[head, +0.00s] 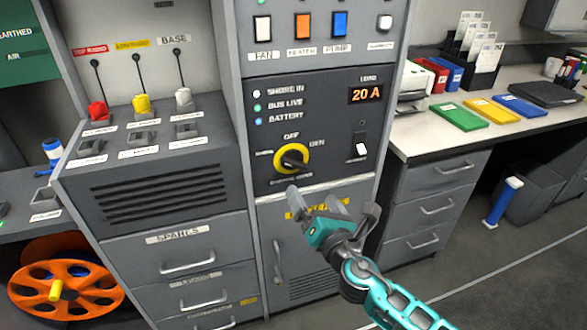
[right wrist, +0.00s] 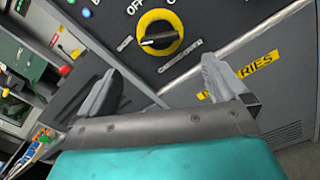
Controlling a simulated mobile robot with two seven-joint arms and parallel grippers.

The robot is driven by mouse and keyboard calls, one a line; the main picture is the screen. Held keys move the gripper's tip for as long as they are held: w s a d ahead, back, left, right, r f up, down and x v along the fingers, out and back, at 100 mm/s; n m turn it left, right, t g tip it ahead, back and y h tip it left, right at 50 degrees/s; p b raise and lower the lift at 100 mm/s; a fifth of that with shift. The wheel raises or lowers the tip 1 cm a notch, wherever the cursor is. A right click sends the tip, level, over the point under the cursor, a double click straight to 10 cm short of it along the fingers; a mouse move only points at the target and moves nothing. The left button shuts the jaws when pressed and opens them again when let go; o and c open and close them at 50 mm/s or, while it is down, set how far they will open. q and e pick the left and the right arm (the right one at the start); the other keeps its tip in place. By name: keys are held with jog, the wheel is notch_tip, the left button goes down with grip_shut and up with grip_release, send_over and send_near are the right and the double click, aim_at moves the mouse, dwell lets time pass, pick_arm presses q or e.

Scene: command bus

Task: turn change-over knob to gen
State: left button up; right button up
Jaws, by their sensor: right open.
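The change-over knob (head: 291,158) is a black pointer on a yellow ring, on the dark panel in the middle of the head view. Labels around it read OFF at the top, GEN at the right and another at the left that looks like SHORE. The knob also shows at the top of the right wrist view (right wrist: 160,36). My right gripper (head: 318,198) is open and empty, below and slightly right of the knob, apart from it. My left gripper is not in view.
Above the knob are indicator lights and a load display (head: 367,94) reading 20 A. A small switch (head: 361,146) sits right of the knob. A cabinet door with a yellow label is below. Left is a console with three levers (head: 140,104); right is a counter (head: 440,125) with folders.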

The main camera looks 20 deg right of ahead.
aim_at(296, 167)
jog(key=w, duration=0.5)
jog(key=w+b, duration=0.1)
jog(key=w, duration=0.4)
jog(key=shift+w+a, duration=0.2)
jog(key=shift+w, duration=0.05)
jog(key=shift+w+b, duration=0.35)
jog(key=shift+w, duration=0.4)
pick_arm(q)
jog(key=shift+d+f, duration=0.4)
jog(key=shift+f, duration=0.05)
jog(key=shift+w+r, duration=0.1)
pick_arm(e)
jog(key=c, duration=1)
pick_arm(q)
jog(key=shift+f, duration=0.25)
